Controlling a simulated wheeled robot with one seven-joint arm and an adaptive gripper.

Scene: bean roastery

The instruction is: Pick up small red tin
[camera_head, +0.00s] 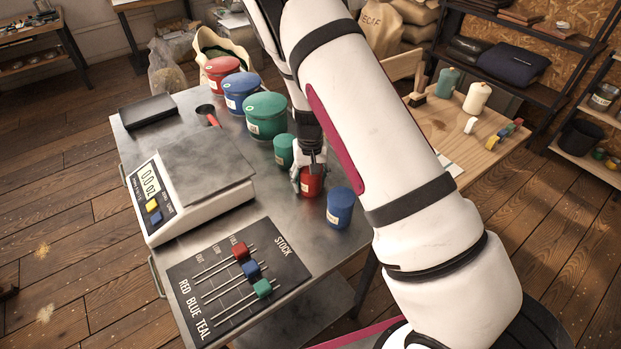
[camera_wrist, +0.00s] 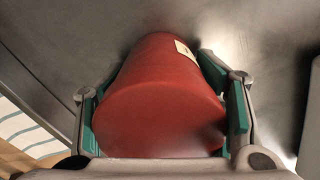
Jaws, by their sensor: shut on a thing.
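The small red tin (camera_head: 311,183) stands near the right edge of the metal table (camera_head: 310,245), between the small teal tin (camera_head: 284,151) and the small blue tin (camera_head: 340,207). My gripper (camera_head: 311,172) reaches down onto it from above. In the wrist view the red tin (camera_wrist: 160,105) fills the space between the two green-padded fingers, and my gripper (camera_wrist: 165,110) is shut on it. A pale label shows on its side. I cannot tell whether its base touches the table.
Large red (camera_head: 222,73), blue (camera_head: 240,92) and teal (camera_head: 266,115) tins stand behind. A scale (camera_head: 195,205) reading 0.0 oz and a stock slider board (camera_head: 240,278) lie left and in front. A wooden table (camera_head: 460,140) stands at the right.

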